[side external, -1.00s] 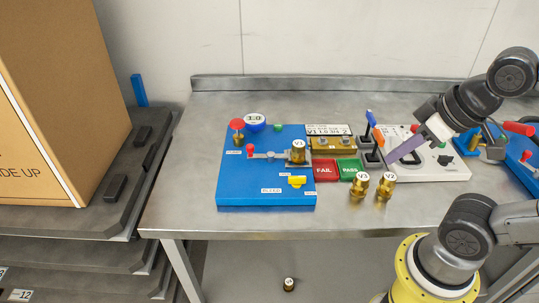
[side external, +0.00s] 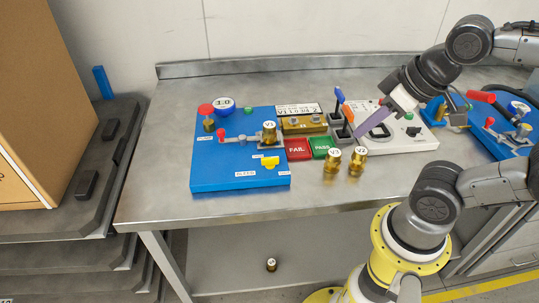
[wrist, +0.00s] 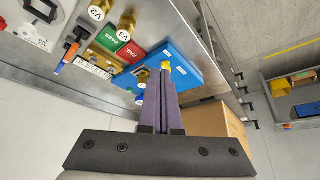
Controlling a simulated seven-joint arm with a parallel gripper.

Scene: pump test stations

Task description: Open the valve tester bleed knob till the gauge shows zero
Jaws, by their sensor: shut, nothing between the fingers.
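The blue valve tester (side external: 215,179) stands on the left of the bench. Its yellow bleed knob (side external: 270,162) is near the front right; the knob also shows in the wrist view (wrist: 167,67). The white-faced gauge (side external: 223,103) at the back appears to read 1.0. A brass valve marked V1 (side external: 269,135) sits in the tester, beside a red-ended lever. My gripper (side external: 358,136) is shut and empty, its purple fingers right of the tester, above the area by the black switches. In the wrist view the fingertips (wrist: 165,74) line up visually with the knob, but they are apart.
Loose brass valves V3 (side external: 332,163) and V2 (side external: 357,164) stand in front of the red FAIL (side external: 298,149) and green PASS (side external: 322,146) pads. Upright blue- and orange-topped levers (side external: 340,97) are close to my fingers. Another blue station (side external: 483,136) is at right. A brass piece (side external: 271,265) lies below.

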